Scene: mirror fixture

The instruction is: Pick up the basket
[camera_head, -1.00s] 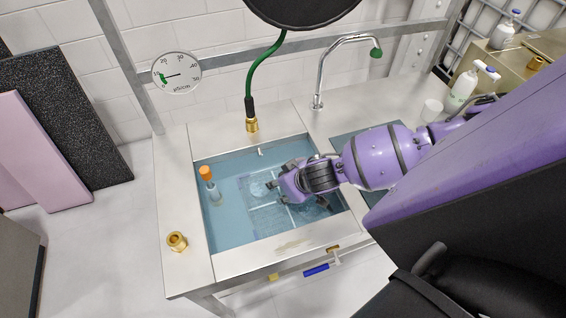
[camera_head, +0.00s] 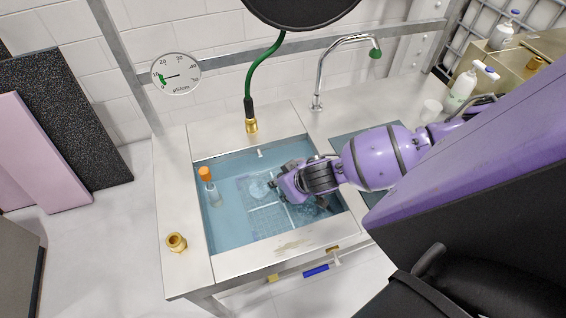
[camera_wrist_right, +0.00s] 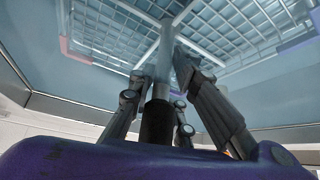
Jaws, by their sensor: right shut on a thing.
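The basket (camera_head: 267,218) is a wire-mesh frame lying under the blue water of the sink (camera_head: 228,228). My right gripper (camera_head: 285,192) is low over the basket, at the water's surface. In the right wrist view, the mesh of the basket (camera_wrist_right: 118,38) spreads out beyond the fingers. A post with a dark grip (camera_wrist_right: 157,122) stands between the fingers of my right gripper (camera_wrist_right: 160,88), which are shut on it. My arm and hand hide the basket's right part in the head view. My left gripper is not in view.
An orange-capped tube (camera_head: 206,175) stands in the sink's left part. A brass fitting (camera_head: 176,242) sits on the left rim. A green hose (camera_head: 252,85) and a curved faucet (camera_head: 321,75) are behind the sink. White bottles (camera_head: 461,88) stand at the right.

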